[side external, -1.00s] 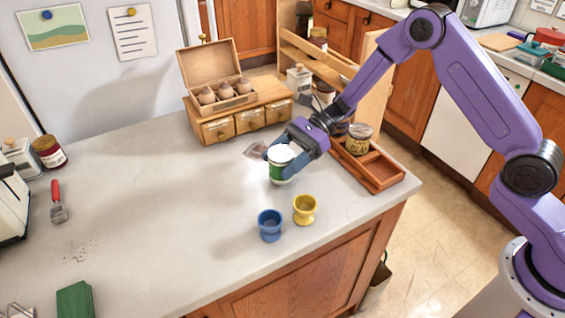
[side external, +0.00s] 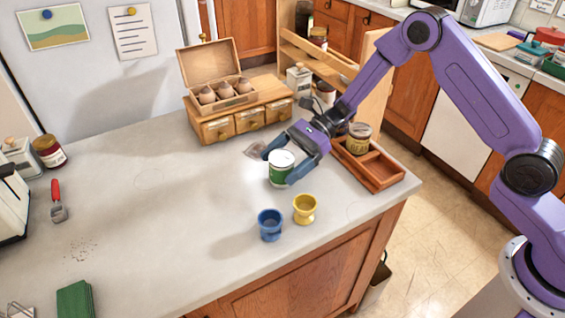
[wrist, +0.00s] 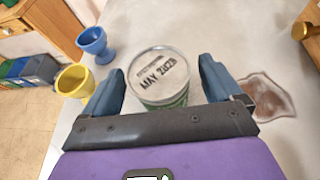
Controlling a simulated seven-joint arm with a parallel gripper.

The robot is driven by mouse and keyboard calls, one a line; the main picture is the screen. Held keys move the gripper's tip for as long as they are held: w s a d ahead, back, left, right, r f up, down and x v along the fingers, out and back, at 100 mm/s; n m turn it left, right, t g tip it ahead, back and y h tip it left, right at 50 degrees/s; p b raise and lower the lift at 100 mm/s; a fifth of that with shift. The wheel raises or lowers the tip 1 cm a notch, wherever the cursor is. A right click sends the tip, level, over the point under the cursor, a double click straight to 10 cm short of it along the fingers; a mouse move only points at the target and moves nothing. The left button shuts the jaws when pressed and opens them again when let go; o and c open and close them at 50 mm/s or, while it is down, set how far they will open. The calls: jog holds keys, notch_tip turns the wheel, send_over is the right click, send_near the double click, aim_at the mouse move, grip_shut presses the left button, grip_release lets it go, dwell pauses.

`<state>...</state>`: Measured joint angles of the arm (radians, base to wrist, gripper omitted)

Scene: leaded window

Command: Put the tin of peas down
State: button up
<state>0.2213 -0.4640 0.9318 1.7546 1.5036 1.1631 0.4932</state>
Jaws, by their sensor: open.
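The tin of peas (side external: 281,168) stands upright on the grey worktop, with a white top and a green side. In the wrist view its lid (wrist: 159,77) reads "MAY 2028". My gripper (side external: 290,164) is open, with one finger on each side of the tin. In the wrist view the fingers (wrist: 163,88) show a gap on both sides of the tin. Its lower side is partly hidden by my gripper.
A blue egg cup (side external: 270,226) and a yellow egg cup (side external: 305,209) stand in front of the tin. A wooden tray (side external: 378,172) with a jar (side external: 359,138) is to the right.

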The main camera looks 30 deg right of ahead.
jog(key=v, duration=0.7)
jog(key=shift+d, duration=0.1)
jog(key=shift+s+r, duration=0.1)
jog(key=shift+r, duration=0.05)
jog(key=s+r+n+g+h, duration=0.2)
jog(key=s+r+n+h, duration=0.15)
jog(key=s+n, duration=0.5)
jog(key=s+r+n+g+h, duration=0.2)
jog(key=s+n+h, duration=0.35)
jog(key=s, duration=0.65)
jog(key=s+d+r+n+t+h, duration=0.2)
jog(key=s+d+n+t+h, duration=0.2)
jog(key=s+d+n, duration=0.8)
jog(key=n+t, duration=0.1)
jog(key=n, duration=0.2)
jog(key=shift+s+d+t, duration=0.35)
jog(key=shift+t, duration=0.05)
